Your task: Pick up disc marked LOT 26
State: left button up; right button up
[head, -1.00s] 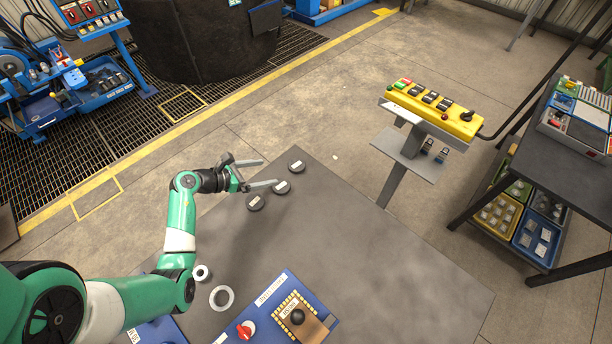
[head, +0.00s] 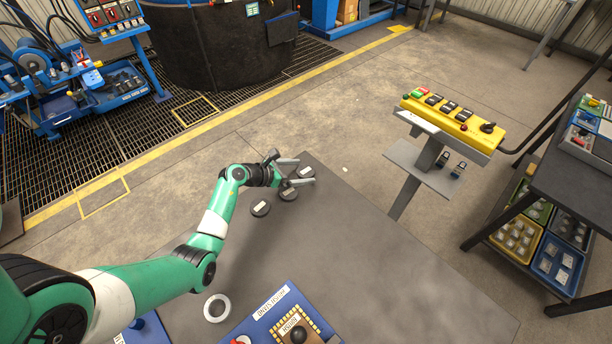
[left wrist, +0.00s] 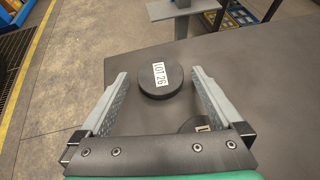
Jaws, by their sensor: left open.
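The disc marked LOT 26 (left wrist: 158,80) is dark and round with a white label. In the left wrist view it lies on the grey table between the tips of my open left gripper (left wrist: 160,72), with gaps at both sides. In the head view my left gripper (head: 306,171) reaches the far corner of the table, its fingers either side of the farthest disc (head: 305,172). I cannot tell the height gap. A second disc (head: 289,194) lies just nearer; in the left wrist view it is mostly hidden behind my gripper. A third disc (head: 261,208) lies farther left. My right gripper is not in view.
The table (head: 370,260) is clear to the right of the discs. A pale ring (head: 217,308) and a blue panel (head: 262,322) with a black knob lie at the near edge. A yellow control box (head: 452,119) stands on a post beyond the table.

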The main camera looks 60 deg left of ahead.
aim_at(300, 174)
pick_arm(q)
jog(key=shift+w, duration=0.15)
jog(key=shift+c, duration=0.3)
grip_shut()
jog(key=r+p, duration=0.1)
jog(key=r, duration=0.1)
jog(key=r+p, duration=0.2)
jog(key=shift+s+d+r, duration=0.15)
jog(key=shift+s+r, duration=0.05)
jog(key=shift+r, duration=0.05)
jog(key=s+d+r+p, duration=0.7)
jog(key=s+d+r, duration=0.1)
jog(key=s+d, duration=0.1)
jog(key=shift+s+d+r, duration=0.25)
jog(key=shift+d, duration=0.15)
